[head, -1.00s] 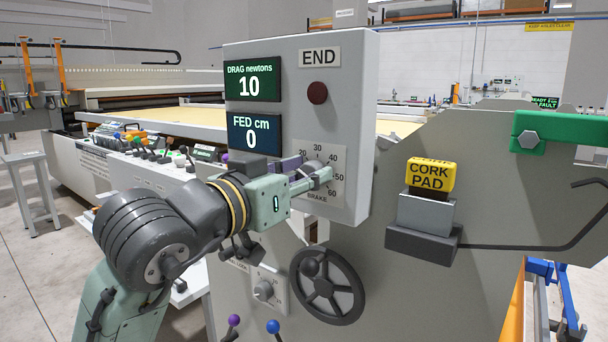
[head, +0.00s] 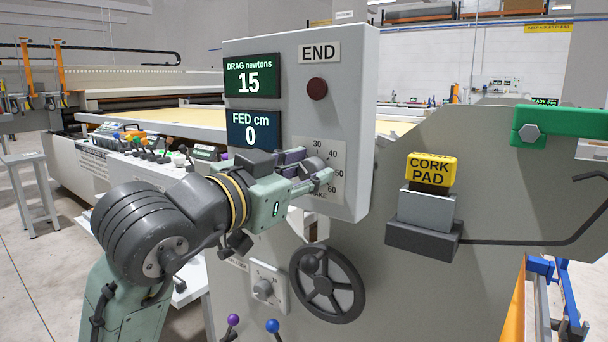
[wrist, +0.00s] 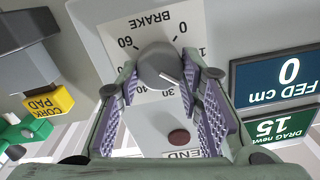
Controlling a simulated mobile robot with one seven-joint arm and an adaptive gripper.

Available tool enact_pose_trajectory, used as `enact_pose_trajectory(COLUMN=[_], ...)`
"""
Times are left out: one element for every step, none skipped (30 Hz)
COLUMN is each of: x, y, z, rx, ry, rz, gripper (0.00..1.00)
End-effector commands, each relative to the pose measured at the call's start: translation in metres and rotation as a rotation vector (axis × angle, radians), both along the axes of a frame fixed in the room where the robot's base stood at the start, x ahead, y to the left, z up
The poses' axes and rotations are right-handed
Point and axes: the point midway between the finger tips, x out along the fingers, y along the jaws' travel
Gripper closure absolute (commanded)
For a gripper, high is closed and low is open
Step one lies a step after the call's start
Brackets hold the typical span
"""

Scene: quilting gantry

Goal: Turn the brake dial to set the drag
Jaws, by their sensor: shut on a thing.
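The brake dial is a round grey knob with a pale pointer line (wrist: 160,66) on a white scale plate (head: 333,158) marked BRAKE. My gripper (head: 320,172) is shut on the dial, with its purple-padded fingers on either side of it in the wrist view. In the head view the fingers and palm hide part of the dial and scale. The drag display (head: 251,78) reads 15 newtons; it also shows upside down in the wrist view (wrist: 275,128). The FED display (head: 254,131) reads 0 cm.
A dark red END button (head: 317,90) sits above the dial. A spoked handwheel (head: 328,285) and a smaller knob (head: 264,288) are below the box. A yellow cork pad block (head: 431,169) sits to the right.

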Motion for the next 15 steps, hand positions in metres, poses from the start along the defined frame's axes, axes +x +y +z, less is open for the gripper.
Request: enact_pose_trajectory(x=[-0.0003, -0.0004, -0.0005, -0.0005, -0.0005, -0.0006, -0.0006, -0.0007, -0.0008, -0.0008, -0.0009, -0.0009, -0.0009, -0.001, -0.001], y=[-0.0004, -0.0004, -0.0006, -0.0007, -0.0009, -0.001, -0.001, -0.0009, -0.0009, -0.0009, -0.001, -0.001, -0.001, -0.0011, -0.0011], z=[-0.0011, -0.0011, -0.0011, -0.0013, -0.0015, -0.0016, -0.0016, -0.0015, -0.0014, -0.0013, -0.0013, -0.0012, -0.0012, -0.0011, -0.0011], rx=[0.029, 0.046, 0.07, 0.088, 0.105, 0.126, 0.141, 0.155, 0.173, 0.185, 0.198, 0.211, 0.221, 0.23, 0.239], ry=[-0.022, -0.035, -0.052, -0.065, -0.076, -0.091, -0.102, -0.113, -0.126, -0.134, -0.143, -0.153, -0.16, -0.167, -0.173], rz=[-0.001, 0.0, -0.001, -0.001, -0.001, -0.001, -0.001, -0.001, -0.001, -0.001, -0.001, -0.001, -0.001, -0.001, -0.001], gripper=[0.94, 0.94, 0.94, 0.94, 0.94, 0.94, 0.94, 0.94, 0.94, 0.94, 0.94, 0.94, 0.94, 0.94, 0.94])
